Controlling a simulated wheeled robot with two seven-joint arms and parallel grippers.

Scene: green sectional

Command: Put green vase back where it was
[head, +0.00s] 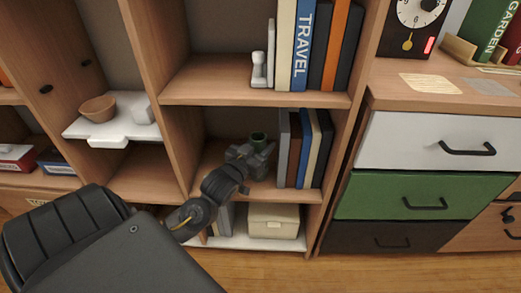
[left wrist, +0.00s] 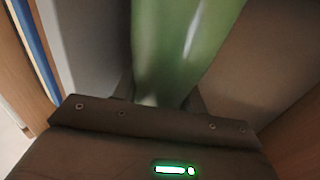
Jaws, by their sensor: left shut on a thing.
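The green vase (head: 259,140) shows in the head view as a small dark green rim inside a middle compartment of the wooden shelf (head: 328,200). My left gripper (head: 256,156) reaches into that compartment and is shut on the vase. In the left wrist view the glossy green vase (left wrist: 183,45) fills the top middle, between the two dark fingers of the gripper (left wrist: 168,103). The vase's lower part is hidden by the gripper in the head view. I cannot tell whether its base touches the shelf board. My right gripper is not in view.
Several upright books (head: 305,150) stand right of the vase in the same compartment. Above are more books (head: 302,50) and a white bookend (head: 259,70). A beige box (head: 273,221) sits below. A bowl (head: 98,108) stands left. Drawers (head: 425,196) are at right.

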